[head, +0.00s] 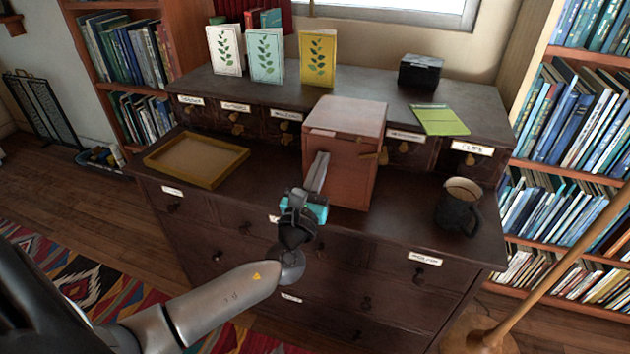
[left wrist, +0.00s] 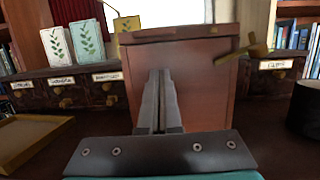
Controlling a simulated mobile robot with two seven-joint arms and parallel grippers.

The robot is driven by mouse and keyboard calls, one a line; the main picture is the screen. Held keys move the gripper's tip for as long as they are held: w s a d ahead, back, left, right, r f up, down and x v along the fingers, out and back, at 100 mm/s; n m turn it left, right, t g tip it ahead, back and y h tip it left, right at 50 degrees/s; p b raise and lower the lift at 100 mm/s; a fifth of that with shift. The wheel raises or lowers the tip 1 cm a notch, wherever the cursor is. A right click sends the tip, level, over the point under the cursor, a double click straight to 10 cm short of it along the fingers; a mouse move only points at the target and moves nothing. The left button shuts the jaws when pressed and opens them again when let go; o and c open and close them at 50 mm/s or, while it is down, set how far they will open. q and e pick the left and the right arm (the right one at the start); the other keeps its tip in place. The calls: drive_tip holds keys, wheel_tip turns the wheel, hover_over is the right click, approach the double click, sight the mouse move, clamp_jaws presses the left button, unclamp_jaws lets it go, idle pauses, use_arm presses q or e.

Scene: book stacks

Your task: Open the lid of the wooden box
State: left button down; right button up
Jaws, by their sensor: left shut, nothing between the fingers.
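The wooden box (head: 347,150) stands on the dresser top with its lid (head: 350,115) down. It is reddish brown, with a brass-coloured piece (head: 383,157) on its right side. In the left wrist view, the box (left wrist: 208,85) fills the middle, and its lid edge (left wrist: 180,33) runs across the top. My left gripper (head: 321,160) is in front of the box's front face, with its fingers together and nothing between them. The fingers (left wrist: 159,80) point at the front face, below the lid edge. I cannot tell whether they touch it. My right gripper is not in view.
A shallow yellow tray (head: 197,178) lies left of the box, and a dark mug (head: 458,208) stands to the right. Leaf-print cards (head: 266,55), a black box (head: 420,71) and a green notepad (head: 439,120) are on the upper shelf. Bookshelves flank the dresser.

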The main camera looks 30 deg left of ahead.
use_arm(q)
drive_tip(key=shift+s+r+p, duration=0.1)
drive_tip(key=shift+r+p, duration=0.35)
drive_tip(key=shift+r, duration=1.15)
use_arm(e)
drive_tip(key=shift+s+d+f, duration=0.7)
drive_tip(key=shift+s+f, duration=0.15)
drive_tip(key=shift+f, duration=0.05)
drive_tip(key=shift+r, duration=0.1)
use_arm(q)
drive_tip(key=p, duration=0.2)
drive_tip(key=shift+r+g+p, duration=0.3)
drive_tip(key=shift+r+p, duration=0.25)
drive_tip(key=shift+p, duration=0.55)
drive_tip(key=shift+g, duration=0.3)
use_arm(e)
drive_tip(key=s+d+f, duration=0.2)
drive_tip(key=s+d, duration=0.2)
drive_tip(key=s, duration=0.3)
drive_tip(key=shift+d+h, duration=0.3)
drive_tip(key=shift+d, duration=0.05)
use_arm(q)
drive_tip(key=shift+r+p, duration=0.1)
drive_tip(key=shift+p, duration=0.25)
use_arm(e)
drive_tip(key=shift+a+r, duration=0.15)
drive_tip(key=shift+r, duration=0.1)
